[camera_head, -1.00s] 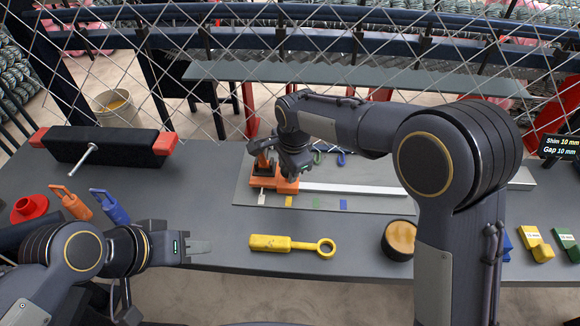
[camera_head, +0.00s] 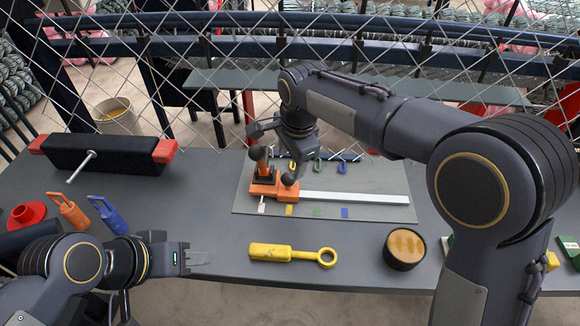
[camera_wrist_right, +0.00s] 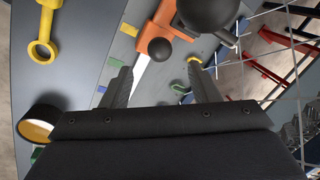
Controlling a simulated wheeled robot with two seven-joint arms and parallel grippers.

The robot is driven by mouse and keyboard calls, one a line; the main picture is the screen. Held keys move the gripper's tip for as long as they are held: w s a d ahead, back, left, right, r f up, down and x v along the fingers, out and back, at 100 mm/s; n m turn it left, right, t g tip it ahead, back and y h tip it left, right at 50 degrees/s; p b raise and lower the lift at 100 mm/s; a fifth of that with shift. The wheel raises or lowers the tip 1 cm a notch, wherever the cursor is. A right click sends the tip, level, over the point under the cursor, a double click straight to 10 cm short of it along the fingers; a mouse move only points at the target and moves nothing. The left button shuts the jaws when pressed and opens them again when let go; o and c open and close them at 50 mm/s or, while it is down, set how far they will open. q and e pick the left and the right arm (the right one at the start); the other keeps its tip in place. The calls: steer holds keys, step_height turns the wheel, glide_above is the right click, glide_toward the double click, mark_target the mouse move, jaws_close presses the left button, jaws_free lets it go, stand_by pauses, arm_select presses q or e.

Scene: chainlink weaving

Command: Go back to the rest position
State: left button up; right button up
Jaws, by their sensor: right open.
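My right gripper (camera_head: 280,138) is raised just behind and above an orange clamp fixture (camera_head: 272,189) with black ball knobs. In the right wrist view its two fingers (camera_wrist_right: 161,78) are spread with nothing between them; the orange clamp (camera_wrist_right: 172,28) and a black knob (camera_wrist_right: 160,49) lie beyond them. My left gripper (camera_head: 200,258) hovers at the table's front left, left of a yellow ring-handled tool (camera_head: 270,252). It appears edge-on, so its jaw gap does not show; no object is seen in it.
A grey plate (camera_head: 380,212) carries the clamp, a pale bar (camera_head: 350,198) and coloured hooks (camera_head: 318,165). A black vise-like block (camera_head: 125,152), orange (camera_head: 68,211) and blue (camera_head: 108,214) tools are left. A round tin (camera_head: 404,246) sits right. Chain-link mesh stands behind.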

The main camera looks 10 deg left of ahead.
steer(key=shift+r, duration=0.2)
stand_by(0.3)
steer(key=s+d+r+n+y, duration=0.15)
steer(key=s+d, duration=0.25)
steer(key=d, duration=0.6)
steer(key=s+d+r+n+y, duration=0.1)
steer(key=s+d+r+n, duration=0.15)
steer(key=s+d, duration=0.45)
steer(key=s+d+f+n+t, duration=0.2)
steer(key=s+d, duration=0.2)
steer(key=s, duration=0.3)
steer(key=s+d+f+n+t, duration=0.1)
steer(key=s+d+f+n, duration=0.2)
steer(key=s+d, duration=0.2)
steer(key=s, duration=0.2)
steer(key=shift+s+t, duration=0.3)
steer(key=shift+t, duration=0.1)
